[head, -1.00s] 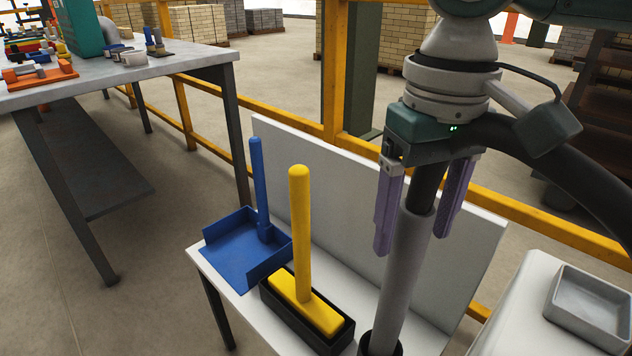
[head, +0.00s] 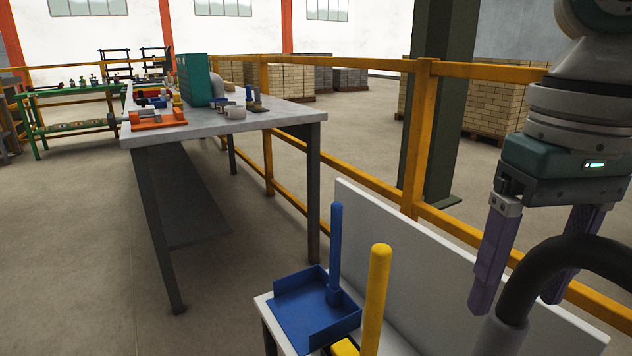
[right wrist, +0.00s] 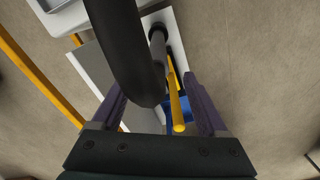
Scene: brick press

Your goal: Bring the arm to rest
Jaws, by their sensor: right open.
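My right gripper (head: 517,298) is at the right of the head view, pointing down, with its two purple fingers apart. A black hose (head: 560,262) with a grey tube (head: 500,335) bends up close to the fingers. In the right wrist view, the hose (right wrist: 125,50) passes across the space between the open fingers (right wrist: 155,90) and hides part of the stand below. I cannot tell whether a finger touches the hose. My left gripper is not in view.
A low white stand with a back panel (head: 400,265) holds a blue dustpan (head: 305,305) and a yellow-handled tool (head: 377,290). A workbench (head: 225,122) with a teal machine (head: 193,80) stands left. A yellow railing (head: 420,140) runs behind.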

